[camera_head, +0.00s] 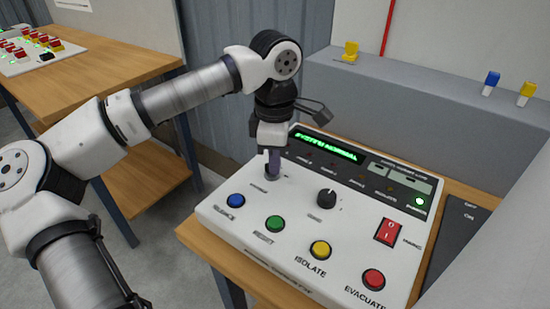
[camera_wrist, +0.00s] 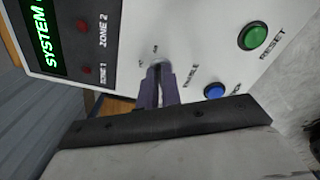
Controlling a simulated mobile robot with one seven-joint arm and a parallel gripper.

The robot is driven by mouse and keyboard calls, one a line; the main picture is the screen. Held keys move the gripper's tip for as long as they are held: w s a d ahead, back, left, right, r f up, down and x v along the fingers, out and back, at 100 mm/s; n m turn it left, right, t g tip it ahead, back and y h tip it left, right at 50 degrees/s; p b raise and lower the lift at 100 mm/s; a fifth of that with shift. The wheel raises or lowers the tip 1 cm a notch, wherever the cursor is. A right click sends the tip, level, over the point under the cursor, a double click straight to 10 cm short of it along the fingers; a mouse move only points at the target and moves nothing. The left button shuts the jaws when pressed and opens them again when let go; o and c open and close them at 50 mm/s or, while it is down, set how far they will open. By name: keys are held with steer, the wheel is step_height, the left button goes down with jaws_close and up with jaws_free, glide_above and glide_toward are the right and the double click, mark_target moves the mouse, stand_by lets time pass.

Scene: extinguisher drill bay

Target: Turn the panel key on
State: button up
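The white control panel (camera_head: 228,208) lies on a wooden table, its green display (camera_head: 328,146) lit. The panel key switch (camera_head: 271,179) is at its upper left, above the blue button. My gripper (camera_head: 273,168) points down at it. In the wrist view the gripper fingers (camera_wrist: 160,84) are close together around the key (camera_wrist: 157,68), which they mostly hide; they look shut on it. Small marks stand beside the key switch in that view, too blurred to read surely. The key's exact angle is hard to see.
The panel also bears a blue button (camera_head: 236,201), green button (camera_head: 275,224), yellow button (camera_head: 320,249), red button (camera_head: 373,279), black knob (camera_head: 326,198) and red rocker switch (camera_head: 388,232). A grey ledge (camera_head: 420,107) runs behind. Another wooden table (camera_head: 95,72) stands at left.

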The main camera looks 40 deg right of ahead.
steer(key=o, duration=0.4)
step_height(320, 180, up, 14)
steer(key=shift+f, duration=0.1)
stand_by(0.4)
stand_by(0.4)
